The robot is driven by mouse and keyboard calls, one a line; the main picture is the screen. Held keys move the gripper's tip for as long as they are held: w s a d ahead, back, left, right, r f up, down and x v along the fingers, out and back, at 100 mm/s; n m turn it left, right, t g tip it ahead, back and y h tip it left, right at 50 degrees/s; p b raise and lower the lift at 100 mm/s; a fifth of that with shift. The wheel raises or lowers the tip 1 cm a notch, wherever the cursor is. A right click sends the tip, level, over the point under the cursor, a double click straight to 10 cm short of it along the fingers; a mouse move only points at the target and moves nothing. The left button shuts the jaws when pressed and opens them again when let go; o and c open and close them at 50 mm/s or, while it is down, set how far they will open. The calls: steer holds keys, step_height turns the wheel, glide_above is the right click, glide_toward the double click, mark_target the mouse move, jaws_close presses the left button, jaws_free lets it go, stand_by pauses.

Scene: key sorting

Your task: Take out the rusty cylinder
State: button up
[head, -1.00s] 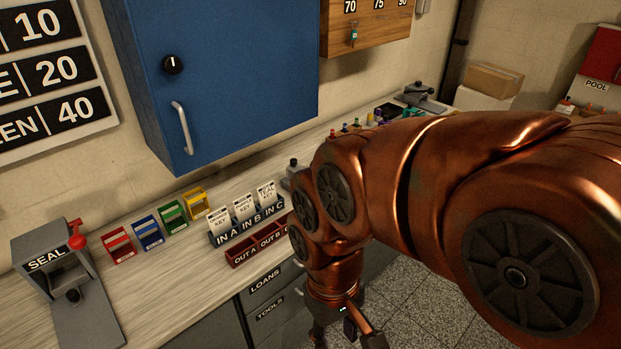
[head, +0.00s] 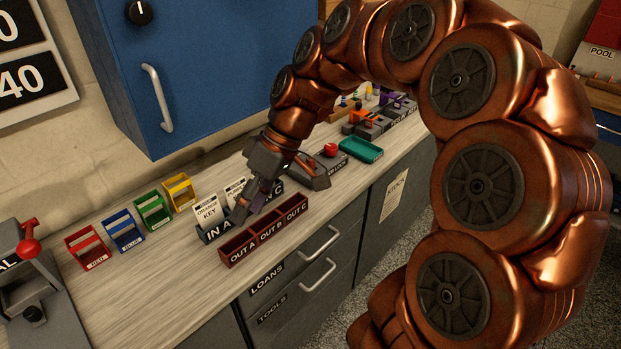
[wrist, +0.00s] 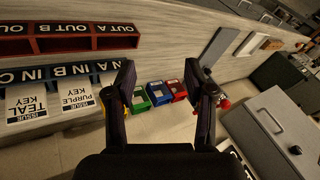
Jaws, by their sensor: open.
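I cannot make out a rusty cylinder in any view. My gripper (head: 254,204) is over the bench by the IN key rack (head: 207,236), pointing down and to the left, and partly hides the rack's cards. In the wrist view its two fingers (wrist: 158,80) stand well apart with nothing between them. The LOANS drawer (head: 290,277) and the TOOLS drawer (head: 300,303) below the bench top are shut, so their insides are hidden.
The red OUT tray (head: 262,235) sits at the bench's front edge. Red, blue, green and yellow holders (head: 123,232) stand left of the rack. The seal press (head: 28,280) is far left. A teal tray (head: 361,150) lies right. A blue cabinet (head: 200,70) hangs above.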

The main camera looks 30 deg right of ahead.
steer(key=w+d+f+n+t+y+b, duration=0.1)
steer(key=w+d+f+t+b, duration=0.1)
steer(key=d, duration=0.8)
steer(key=w+d+f+n+t+b, duration=0.1)
steer(key=w+d+f+t+b, duration=0.2)
steer(key=w+d, duration=0.3)
steer(key=w+d+f+n+t+y+b, duration=0.1)
steer(key=w+d+f+t+b, duration=0.2)
steer(key=d, duration=1.2)
steer(key=shift+w+f+y+b, duration=0.3)
steer(key=shift+w+f+b, duration=0.35)
steer(key=shift+w+f, duration=0.3)
steer(key=shift+w+r+x, duration=0.1)
steer(key=shift+x, duration=1.15)
steer(key=shift+w+r+x, duration=0.15)
steer(key=shift+x, duration=1.1)
steer(key=shift+w+r+x, duration=0.1)
steer(key=shift+x, duration=1.1)
jaws_close()
